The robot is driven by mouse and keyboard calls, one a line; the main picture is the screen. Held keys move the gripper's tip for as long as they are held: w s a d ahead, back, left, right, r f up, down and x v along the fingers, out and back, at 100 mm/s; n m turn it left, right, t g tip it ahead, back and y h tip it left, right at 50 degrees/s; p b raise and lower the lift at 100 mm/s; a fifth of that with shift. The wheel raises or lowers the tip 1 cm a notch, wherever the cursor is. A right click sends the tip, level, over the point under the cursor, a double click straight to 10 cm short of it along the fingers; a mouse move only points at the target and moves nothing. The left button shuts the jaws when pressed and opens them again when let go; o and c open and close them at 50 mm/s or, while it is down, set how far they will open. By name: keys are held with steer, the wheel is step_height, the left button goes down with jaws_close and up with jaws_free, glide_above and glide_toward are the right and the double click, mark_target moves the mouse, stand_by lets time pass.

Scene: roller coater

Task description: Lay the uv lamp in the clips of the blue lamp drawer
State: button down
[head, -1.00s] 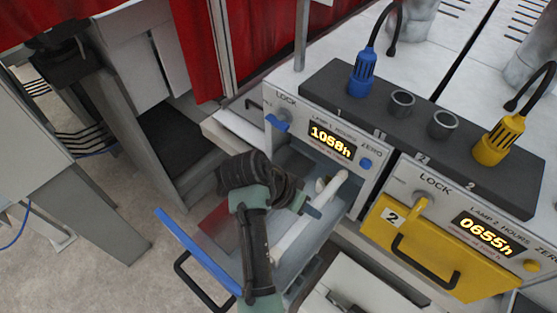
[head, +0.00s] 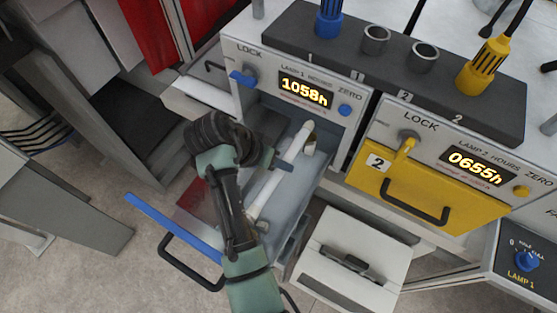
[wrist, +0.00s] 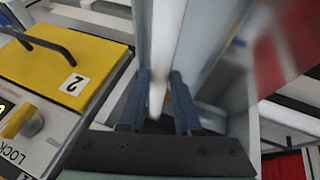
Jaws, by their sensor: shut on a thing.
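The uv lamp (head: 265,196) is a slim white tube, slanting over the inside of the open blue lamp drawer (head: 172,228). My gripper (head: 285,166) is shut on the lamp near its middle. In the wrist view the lamp (wrist: 168,45) runs away between the two blue fingers of my gripper (wrist: 162,105). A pale clip (head: 309,146) shows close beside the lamp's far end. I cannot tell whether the lamp touches it. My wrist and arm hide part of the drawer and the lamp's near end.
The yellow drawer 2 (head: 440,190) is shut, to the right. The blue lock lever (head: 243,78) is above the open drawer. Blue (head: 329,18) and yellow (head: 485,65) cable plugs stand on the dark block above.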

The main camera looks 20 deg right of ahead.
steer(key=shift+f+b, duration=2)
steer(key=shift+f, duration=0.8)
steer(key=c, duration=0.5)
jaws_free()
steer(key=shift+p+v, duration=0.95)
steer(key=shift+v, duration=5.55)
